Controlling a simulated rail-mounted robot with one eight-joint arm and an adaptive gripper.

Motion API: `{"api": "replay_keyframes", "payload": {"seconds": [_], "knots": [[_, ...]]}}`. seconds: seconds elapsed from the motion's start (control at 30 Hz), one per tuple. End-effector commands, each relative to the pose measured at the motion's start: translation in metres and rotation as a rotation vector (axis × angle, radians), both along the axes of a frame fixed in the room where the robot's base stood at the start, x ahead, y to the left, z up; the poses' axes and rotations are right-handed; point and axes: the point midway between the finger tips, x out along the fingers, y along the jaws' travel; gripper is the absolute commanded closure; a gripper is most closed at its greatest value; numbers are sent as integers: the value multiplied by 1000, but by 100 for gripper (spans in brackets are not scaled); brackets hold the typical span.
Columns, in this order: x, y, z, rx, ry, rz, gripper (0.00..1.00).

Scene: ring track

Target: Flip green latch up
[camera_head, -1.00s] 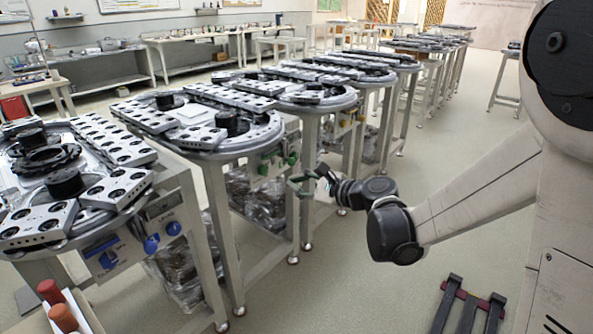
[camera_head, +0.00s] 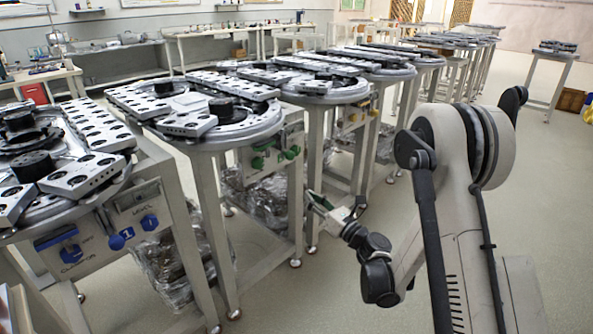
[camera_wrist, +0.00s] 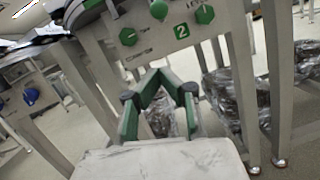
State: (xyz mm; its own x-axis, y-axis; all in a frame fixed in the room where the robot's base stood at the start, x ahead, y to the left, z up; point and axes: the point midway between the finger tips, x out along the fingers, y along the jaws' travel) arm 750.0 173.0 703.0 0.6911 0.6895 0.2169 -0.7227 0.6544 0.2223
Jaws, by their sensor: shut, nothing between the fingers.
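The green-marked panel (camera_head: 272,157) hangs under a round-ended ring-track table, with green controls on its face.
A neighbouring table with a blue-marked panel (camera_head: 121,229) stands at left. Table legs (camera_head: 295,205) and plastic-wrapped bundles (camera_head: 255,197) fill the space below the panels. A table with a yellow-marked panel (camera_head: 356,117) stands behind. The floor at right is open.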

Motion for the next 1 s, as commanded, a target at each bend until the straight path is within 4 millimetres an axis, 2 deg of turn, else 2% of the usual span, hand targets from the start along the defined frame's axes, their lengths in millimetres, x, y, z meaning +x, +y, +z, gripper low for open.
{"api": "replay_keyframes", "payload": {"seconds": [0.17,0.63,0.93,1.0], "knots": [[0,-1,-8,39,15,2,100],[3,1,-5,40,16,3,100],[17,17,2,40,15,4,100],[27,26,4,41,15,4,100]]}}
